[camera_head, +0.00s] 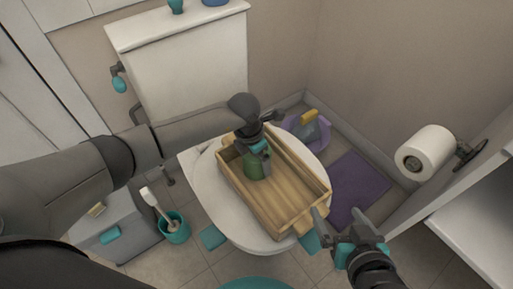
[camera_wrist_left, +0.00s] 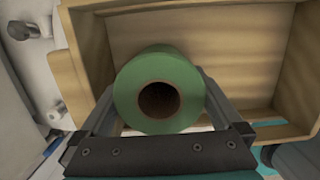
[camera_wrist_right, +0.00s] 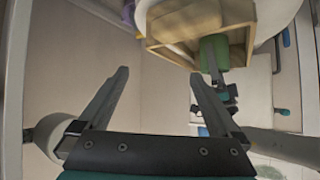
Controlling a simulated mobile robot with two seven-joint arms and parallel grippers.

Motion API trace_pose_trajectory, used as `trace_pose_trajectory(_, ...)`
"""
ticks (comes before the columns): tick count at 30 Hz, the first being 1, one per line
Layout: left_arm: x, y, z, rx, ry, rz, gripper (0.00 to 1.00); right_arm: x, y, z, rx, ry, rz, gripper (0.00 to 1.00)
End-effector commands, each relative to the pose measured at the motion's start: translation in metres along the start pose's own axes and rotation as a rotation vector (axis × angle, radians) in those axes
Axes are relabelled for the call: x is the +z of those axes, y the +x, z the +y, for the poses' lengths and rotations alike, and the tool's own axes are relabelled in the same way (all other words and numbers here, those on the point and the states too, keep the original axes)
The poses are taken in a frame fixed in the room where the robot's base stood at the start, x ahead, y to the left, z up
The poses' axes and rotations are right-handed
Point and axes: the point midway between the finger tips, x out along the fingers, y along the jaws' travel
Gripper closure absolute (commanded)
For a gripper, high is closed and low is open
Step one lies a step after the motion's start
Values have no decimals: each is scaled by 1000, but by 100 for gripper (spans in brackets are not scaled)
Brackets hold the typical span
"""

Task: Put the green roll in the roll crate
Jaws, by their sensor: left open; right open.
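The green roll (camera_head: 252,166) is in the far left end of the wooden crate (camera_head: 288,222), which sits on the closed toilet lid. My left gripper (camera_head: 257,152) is right above the roll and partly hides it. In the left wrist view the roll (camera_wrist_left: 128,93) shows its end and dark core between the two open fingers, with the crate floor (camera_wrist_left: 215,50) behind it. Whether the fingers touch it I cannot tell. My right gripper (camera_head: 318,229) is open and empty by the crate's near right corner. The right wrist view also shows the roll (camera_wrist_right: 213,52) in the crate.
A white paper roll (camera_head: 428,150) hangs on a wall holder at the right. A toilet brush in a teal cup (camera_head: 174,229) and a grey bin (camera_head: 118,232) stand at the left. A purple mat (camera_head: 357,188) lies right of the toilet. The cistern (camera_head: 185,65) rises behind.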

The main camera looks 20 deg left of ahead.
Motion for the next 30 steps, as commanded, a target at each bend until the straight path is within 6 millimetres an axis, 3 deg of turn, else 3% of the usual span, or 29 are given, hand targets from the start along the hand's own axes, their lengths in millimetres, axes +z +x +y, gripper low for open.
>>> trace_pose_trajectory(8, 0, 0, 0, 0, 0, 0, 0, -7, 1, -8, -21, 7, 71, 1)
trace_pose_trajectory(30, 2, -14, 0, 0, 0, 0, 0, 4, -12, 13, 37, -7, -127, 1)
